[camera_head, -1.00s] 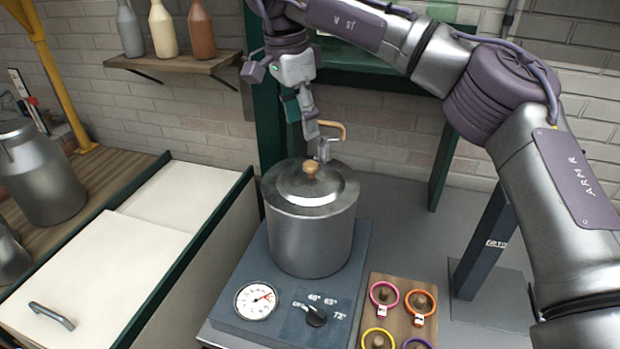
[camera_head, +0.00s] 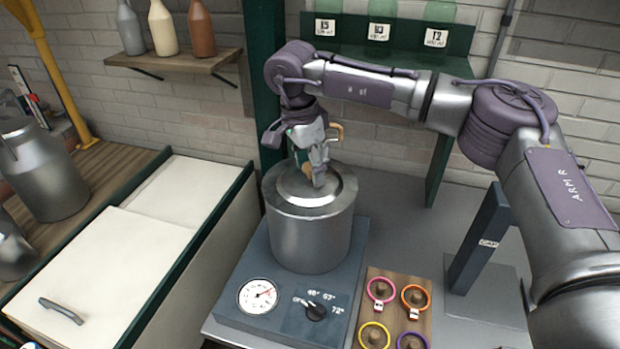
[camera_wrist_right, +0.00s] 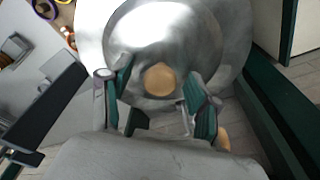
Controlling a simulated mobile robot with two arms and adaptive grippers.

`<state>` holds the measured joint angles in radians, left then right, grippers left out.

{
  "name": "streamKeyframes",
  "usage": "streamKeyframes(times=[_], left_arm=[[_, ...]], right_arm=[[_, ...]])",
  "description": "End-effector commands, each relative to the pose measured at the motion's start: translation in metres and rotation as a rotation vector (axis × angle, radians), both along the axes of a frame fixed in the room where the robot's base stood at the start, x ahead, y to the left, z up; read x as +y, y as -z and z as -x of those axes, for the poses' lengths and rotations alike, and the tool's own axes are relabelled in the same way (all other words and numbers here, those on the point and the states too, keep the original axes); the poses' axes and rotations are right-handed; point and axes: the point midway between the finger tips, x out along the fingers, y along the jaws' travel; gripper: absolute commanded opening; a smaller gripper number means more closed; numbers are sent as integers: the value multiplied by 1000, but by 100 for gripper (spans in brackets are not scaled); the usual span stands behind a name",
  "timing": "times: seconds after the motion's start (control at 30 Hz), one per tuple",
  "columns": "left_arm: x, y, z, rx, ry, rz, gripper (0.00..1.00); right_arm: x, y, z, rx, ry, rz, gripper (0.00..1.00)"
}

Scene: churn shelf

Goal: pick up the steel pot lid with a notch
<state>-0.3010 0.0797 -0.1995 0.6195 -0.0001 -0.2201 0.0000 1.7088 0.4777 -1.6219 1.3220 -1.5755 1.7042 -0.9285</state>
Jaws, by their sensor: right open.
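The steel pot lid (camera_head: 331,198) sits on the steel pot (camera_head: 309,240), which stands on the heating plate. In the right wrist view the lid (camera_wrist_right: 165,40) is a shiny disc with a round wooden knob (camera_wrist_right: 160,80). My right gripper (camera_head: 312,180) is just over the lid, pointing down, with its fingers around the knob. In the right wrist view its fingers (camera_wrist_right: 160,110) are spread, with the knob between them and gaps on both sides. The notch cannot be made out; the gripper covers part of the lid. My left gripper is not in view.
The heating plate (camera_head: 235,305) has a dial gauge (camera_head: 257,296) and a knob (camera_head: 316,312). A wooden board (camera_head: 398,335) with coloured rings is to its right. A white chest (camera_head: 110,260) stands left. A wall shelf (camera_head: 170,62) holds bottles.

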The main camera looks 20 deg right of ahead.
Motion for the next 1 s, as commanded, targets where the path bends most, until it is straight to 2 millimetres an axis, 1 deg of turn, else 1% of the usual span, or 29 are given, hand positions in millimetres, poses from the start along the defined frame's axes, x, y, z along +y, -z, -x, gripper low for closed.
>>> streamKeyframes(times=[0.07,0.4,0.43,0.83,1.0], left_arm=[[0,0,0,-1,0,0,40],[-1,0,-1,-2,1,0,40],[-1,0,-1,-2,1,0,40],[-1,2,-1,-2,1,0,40],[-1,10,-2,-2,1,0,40]], right_arm=[[0,0,0,0,0,0,60],[0,0,0,0,0,0,3],[0,0,0,0,0,0,0],[1,-3,-1,-2,0,-1,0],[1,-17,-1,-5,0,-2,0]])
